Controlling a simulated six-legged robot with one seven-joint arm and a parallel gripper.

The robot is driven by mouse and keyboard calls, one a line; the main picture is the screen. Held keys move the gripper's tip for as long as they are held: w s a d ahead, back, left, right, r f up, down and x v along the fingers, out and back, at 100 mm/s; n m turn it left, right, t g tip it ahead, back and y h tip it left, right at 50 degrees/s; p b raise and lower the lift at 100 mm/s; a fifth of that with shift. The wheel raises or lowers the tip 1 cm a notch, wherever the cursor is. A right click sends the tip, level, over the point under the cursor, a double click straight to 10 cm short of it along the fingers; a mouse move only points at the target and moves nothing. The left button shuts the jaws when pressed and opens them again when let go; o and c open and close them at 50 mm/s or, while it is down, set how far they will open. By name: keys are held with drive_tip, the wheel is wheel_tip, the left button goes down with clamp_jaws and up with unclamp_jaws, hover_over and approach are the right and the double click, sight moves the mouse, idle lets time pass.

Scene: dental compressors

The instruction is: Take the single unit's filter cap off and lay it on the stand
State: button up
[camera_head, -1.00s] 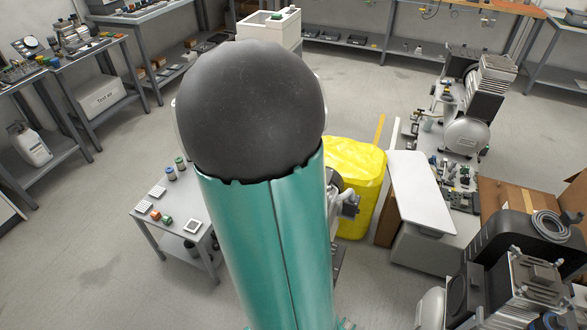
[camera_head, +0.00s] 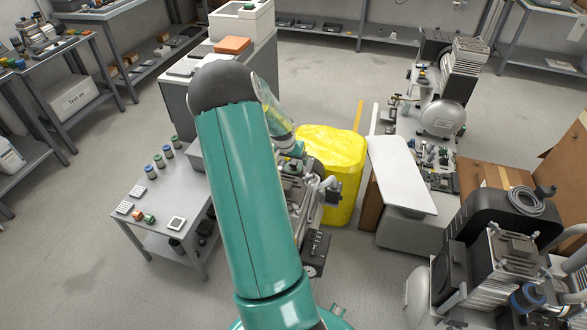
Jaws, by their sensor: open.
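My gripper (camera_head: 292,168) is small in the picture at the end of my teal arm, partly hidden by it. It is open and points down close over a grey compressor unit (camera_head: 308,196), partly behind my arm. I cannot tell whether the gripper touches it, and no filter cap can be made out there. A low grey stand (camera_head: 170,233) is left of my arm, bearing several small cans (camera_head: 158,161), white square frames and small orange and green blocks. Another compressor (camera_head: 497,262) at the lower right has a blue round part (camera_head: 527,297).
A yellow covered bin (camera_head: 335,155) stands just behind the unit. A white-topped cabinet (camera_head: 402,172) is to its right. A grey cabinet (camera_head: 258,60) stands behind my arm. Cardboard boxes (camera_head: 495,175) are at the right. The floor left of the stand is clear.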

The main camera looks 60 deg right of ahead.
sight(293, 163)
drive_tip(key=x, duration=0.5)
drive_tip(key=shift+s+d+f, duration=0.25)
drive_tip(key=shift+d+f, duration=0.05)
drive_tip(key=shift+d, duration=0.1)
drive_tip(key=shift+c, duration=0.2)
drive_tip(key=c, duration=1)
